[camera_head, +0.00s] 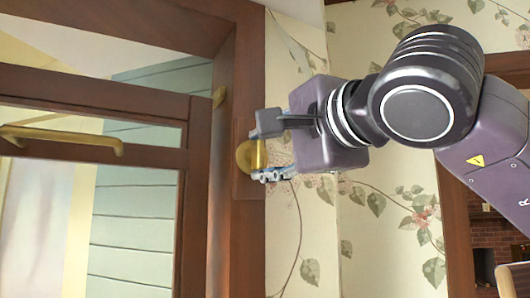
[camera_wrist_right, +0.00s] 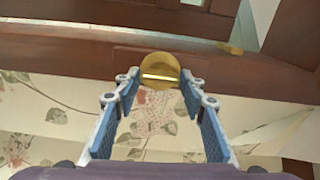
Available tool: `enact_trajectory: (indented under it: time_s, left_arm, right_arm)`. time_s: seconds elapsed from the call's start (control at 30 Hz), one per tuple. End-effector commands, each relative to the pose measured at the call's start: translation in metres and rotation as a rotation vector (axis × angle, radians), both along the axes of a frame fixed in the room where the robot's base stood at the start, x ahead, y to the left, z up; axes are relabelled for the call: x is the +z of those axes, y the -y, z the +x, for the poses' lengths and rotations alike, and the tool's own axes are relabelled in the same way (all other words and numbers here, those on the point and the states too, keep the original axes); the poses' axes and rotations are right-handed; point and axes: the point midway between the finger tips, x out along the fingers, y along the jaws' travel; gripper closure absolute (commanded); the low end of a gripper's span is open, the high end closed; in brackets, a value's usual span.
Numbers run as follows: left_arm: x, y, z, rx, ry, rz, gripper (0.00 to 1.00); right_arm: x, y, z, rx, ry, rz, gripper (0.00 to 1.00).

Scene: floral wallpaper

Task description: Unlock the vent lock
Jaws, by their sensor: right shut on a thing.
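The vent lock (camera_head: 244,157) is a round brass disc with a raised bar across it, mounted on the dark wooden frame. In the right wrist view the lock (camera_wrist_right: 160,66) is straight ahead, its bar lying level across the picture. My right gripper (camera_head: 265,152) reaches it from the right, with one finger above and one below. In the wrist view the fingertips of the right gripper (camera_wrist_right: 160,80) are on either side of the bar, shut on the lock. The exact contact is partly hidden. My left gripper is not in view.
A wooden-framed window (camera_head: 193,160) with a long brass handle (camera_head: 60,137) is on the left. Floral wallpaper (camera_head: 390,230) covers the wall behind my right arm.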

Motion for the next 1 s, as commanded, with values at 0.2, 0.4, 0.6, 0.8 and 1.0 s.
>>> enact_trajectory:
  time_s: [0.2,0.4,0.6,0.8,1.0]
  left_arm:
    - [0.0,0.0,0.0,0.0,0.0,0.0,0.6]
    - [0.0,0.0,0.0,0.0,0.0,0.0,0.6]
    - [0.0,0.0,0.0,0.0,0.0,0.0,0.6]
    - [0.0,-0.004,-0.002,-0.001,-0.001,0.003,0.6]
    - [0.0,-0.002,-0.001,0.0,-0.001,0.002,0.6]
  right_arm:
    - [-0.002,-0.002,-0.001,0.003,0.0,-0.01,0.86]
    - [-0.003,-0.002,-0.001,0.004,-0.001,-0.01,0.57]
    - [-0.002,-0.001,0.0,0.002,0.0,-0.007,0.45]
    - [-0.001,0.0,-0.001,0.001,0.0,-0.005,0.45]
    - [0.0,0.01,-0.021,0.001,0.004,-0.004,0.45]
